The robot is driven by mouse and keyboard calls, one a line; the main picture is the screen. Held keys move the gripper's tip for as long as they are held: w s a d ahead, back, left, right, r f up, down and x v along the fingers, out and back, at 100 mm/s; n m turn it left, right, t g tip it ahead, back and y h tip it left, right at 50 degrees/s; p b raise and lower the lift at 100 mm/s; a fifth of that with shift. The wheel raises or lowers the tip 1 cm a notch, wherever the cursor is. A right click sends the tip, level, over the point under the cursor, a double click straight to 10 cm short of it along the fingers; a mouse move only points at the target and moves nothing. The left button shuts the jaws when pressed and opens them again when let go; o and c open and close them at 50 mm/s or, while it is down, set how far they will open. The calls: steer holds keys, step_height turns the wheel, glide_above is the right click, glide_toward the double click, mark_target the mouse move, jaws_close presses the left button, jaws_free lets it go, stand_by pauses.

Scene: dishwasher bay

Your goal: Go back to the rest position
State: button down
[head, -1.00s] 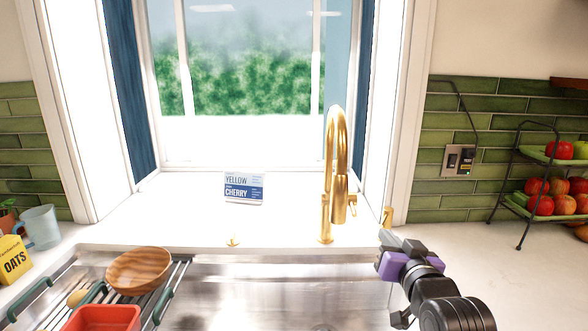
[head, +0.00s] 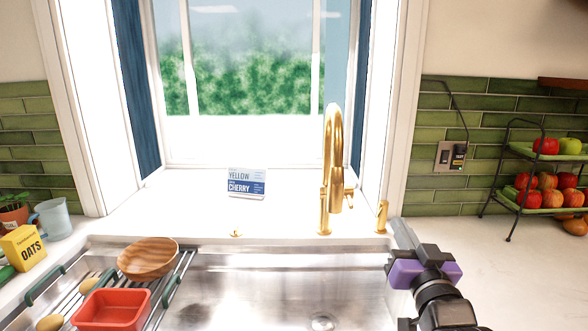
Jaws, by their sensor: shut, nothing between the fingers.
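My gripper (head: 403,232) is in the head view at the lower right, over the right edge of the sink. Its grey fingers are together and point up and away from me, with nothing held. Purple parts show at its base. The arm comes in from the bottom right edge.
The steel sink (head: 270,275) lies in front, with a gold faucet (head: 331,165) behind it. A rack at the left holds a wooden bowl (head: 148,258) and a red tub (head: 112,309). A fruit stand (head: 540,172) is at the right. The right counter is mostly clear.

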steer(key=s+f+g, duration=0.1)
steer(key=s+f, duration=0.6)
steer(key=s, duration=0.9)
steer(key=s+f+n+g, duration=0.1)
steer(key=s+f, duration=0.5)
steer(key=s, duration=1.1)
steer(key=s+a+f+g, duration=0.1)
steer(key=s+f, duration=0.6)
steer(key=s, duration=0.9)
steer(key=shift+s+f+g, duration=0.25)
steer(key=shift+f+g, duration=0.1)
steer(key=shift+g, duration=0.55)
